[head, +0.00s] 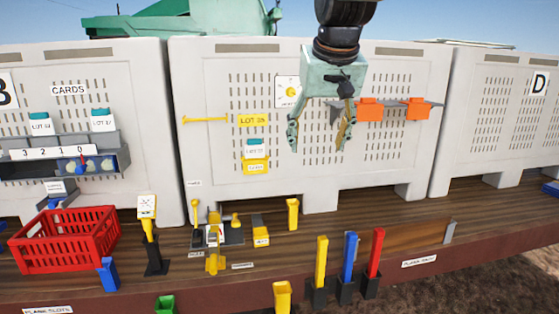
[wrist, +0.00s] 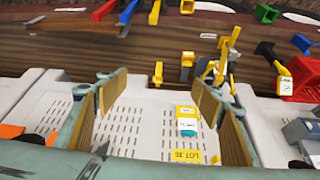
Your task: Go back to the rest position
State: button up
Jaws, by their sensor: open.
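My gripper (head: 320,132) hangs in front of the grey perforated crate wall (head: 388,165), right of the yellow LOT 26 label, in the head view. Its teal fingers are spread apart and point down, with nothing between them. In the wrist view the open gripper (wrist: 165,120) shows wooden-looking pads on both sides. Between them in the picture are the crate wall and a yellow card holder (wrist: 186,112) with a white and teal card. I cannot tell how far the fingers are from the wall.
A wooden plank shelf (head: 385,228) runs below the wall. On it are a red basket (head: 65,240), yellow tools (head: 214,238), and yellow, blue (head: 349,260) and red uprights in black bases. Orange clips (head: 370,109) sit on a rail right of my gripper.

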jog(key=s+d+f+b, duration=0.3)
jog(key=s+f, duration=0.3)
jog(key=s, duration=0.9)
jog(key=s+d+f+g+b, duration=0.1)
jog(key=s+d+f+b, duration=0.2)
jog(key=s+f, duration=0.4)
jog(key=s+d+f+m+b, duration=0.1)
jog(key=s+d+f+b, duration=0.2)
jog(key=s, duration=2)
notch_tip(320, 180, down, 4)
jog(key=shift+d+f, duration=0.25)
jog(key=shift+d, duration=0.9)
